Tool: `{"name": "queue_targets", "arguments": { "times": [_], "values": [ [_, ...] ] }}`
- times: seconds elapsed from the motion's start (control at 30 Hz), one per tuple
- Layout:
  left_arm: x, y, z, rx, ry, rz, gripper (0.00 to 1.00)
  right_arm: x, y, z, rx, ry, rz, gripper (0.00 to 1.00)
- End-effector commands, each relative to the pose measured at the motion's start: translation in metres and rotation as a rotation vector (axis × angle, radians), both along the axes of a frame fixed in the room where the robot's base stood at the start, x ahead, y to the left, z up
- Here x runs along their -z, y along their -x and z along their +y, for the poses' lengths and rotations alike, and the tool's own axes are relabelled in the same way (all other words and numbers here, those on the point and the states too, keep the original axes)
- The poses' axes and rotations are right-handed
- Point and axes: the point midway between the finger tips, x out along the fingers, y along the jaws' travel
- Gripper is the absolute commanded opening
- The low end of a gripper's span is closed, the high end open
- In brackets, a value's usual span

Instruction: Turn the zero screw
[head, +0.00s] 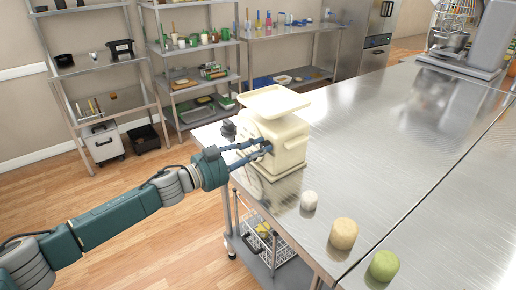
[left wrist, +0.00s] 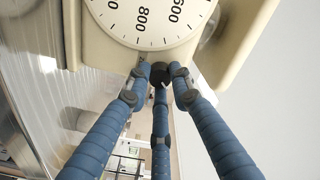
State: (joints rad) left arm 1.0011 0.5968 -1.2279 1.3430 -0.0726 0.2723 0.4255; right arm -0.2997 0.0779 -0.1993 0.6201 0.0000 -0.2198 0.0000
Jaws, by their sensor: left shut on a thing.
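A cream kitchen scale (head: 286,145) with a flat tray (head: 274,101) on top stands upright near the left edge of the steel table. In the left wrist view its white dial (left wrist: 150,14) shows upside-down numbers, and the scale's body (left wrist: 100,8) surrounds it. A dark round zero screw (left wrist: 161,70) sits just below the dial on the scale. My left gripper (head: 262,150) reaches the scale's side from the left. In the left wrist view its blue fingers (left wrist: 162,76) are closed around the screw. The screw is hidden by the fingers in the head view. My right gripper is out of view.
A white piece (head: 309,200), a tan piece (head: 343,233) and a green piece (head: 384,265) stand along the table's front edge. Small dark objects (head: 229,130) lie left of the scale. The steel table (head: 400,130) is mostly clear to the right, with a mixer (head: 466,40) at the back.

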Motion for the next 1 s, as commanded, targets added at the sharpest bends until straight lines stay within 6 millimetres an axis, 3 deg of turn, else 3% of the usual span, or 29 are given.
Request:
{"name": "queue_targets", "arguments": {
  "times": [0.8,0.83,0.9,1.0],
  "values": [
    [-0.0038,0.0016,-0.0031,0.007,-0.065,-0.102,0.00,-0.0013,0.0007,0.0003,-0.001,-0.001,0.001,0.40],
    [-0.0037,0.0017,-0.0031,0.007,-0.065,-0.102,0.27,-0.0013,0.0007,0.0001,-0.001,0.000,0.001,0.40],
    [-0.0034,0.0017,-0.0029,0.006,-0.065,-0.101,0.41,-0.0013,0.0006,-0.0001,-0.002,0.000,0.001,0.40],
    [-0.0023,0.0013,-0.0023,0.005,-0.067,-0.100,0.41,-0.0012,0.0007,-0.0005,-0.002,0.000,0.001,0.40]
  ]
}}
